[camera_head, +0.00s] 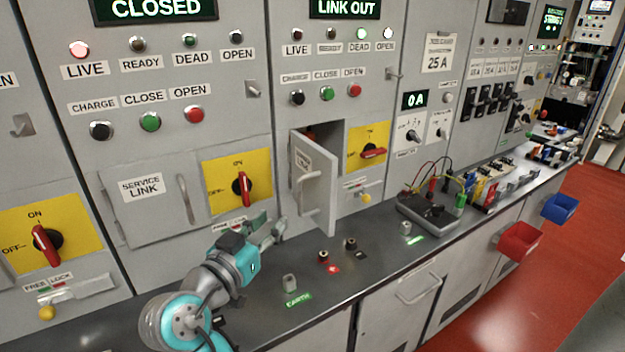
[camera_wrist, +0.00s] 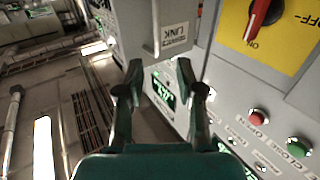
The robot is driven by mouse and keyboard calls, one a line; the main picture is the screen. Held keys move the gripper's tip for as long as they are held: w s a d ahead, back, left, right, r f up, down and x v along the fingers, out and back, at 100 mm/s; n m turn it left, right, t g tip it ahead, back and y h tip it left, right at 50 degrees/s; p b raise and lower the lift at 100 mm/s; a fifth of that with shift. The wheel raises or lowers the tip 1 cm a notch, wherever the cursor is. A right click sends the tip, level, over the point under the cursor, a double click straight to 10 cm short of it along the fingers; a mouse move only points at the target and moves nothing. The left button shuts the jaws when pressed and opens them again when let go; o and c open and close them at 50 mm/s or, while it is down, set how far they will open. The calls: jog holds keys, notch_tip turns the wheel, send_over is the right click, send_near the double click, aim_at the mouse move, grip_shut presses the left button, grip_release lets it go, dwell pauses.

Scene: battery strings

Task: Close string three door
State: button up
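A small grey door (camera_head: 318,185) stands ajar on the middle cabinet, under the LINK OUT display. It swings out over the bench and shows a label and a handle (camera_head: 304,192). The dark compartment shows above and behind its edge. My gripper (camera_head: 272,230) is left of this door, low over the bench. In the wrist view my gripper (camera_wrist: 157,78) is open and empty. Its fingers point at a grey door face (camera_wrist: 178,15) with an upside-down SERVICE LINK label and a bar handle (camera_wrist: 156,28). I see no clear contact.
A shut service link door (camera_head: 150,200) and a yellow switch plate (camera_head: 222,185) are to the left. Another switch plate (camera_head: 366,155) is right of the open compartment. Terminals (camera_head: 324,256) and a tray of leads (camera_head: 425,212) are on the bench (camera_head: 370,265).

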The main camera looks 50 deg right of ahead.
aim_at(298, 194)
jog(key=x, duration=1.2)
jog(key=shift+s+r, duration=0.2)
grip_shut()
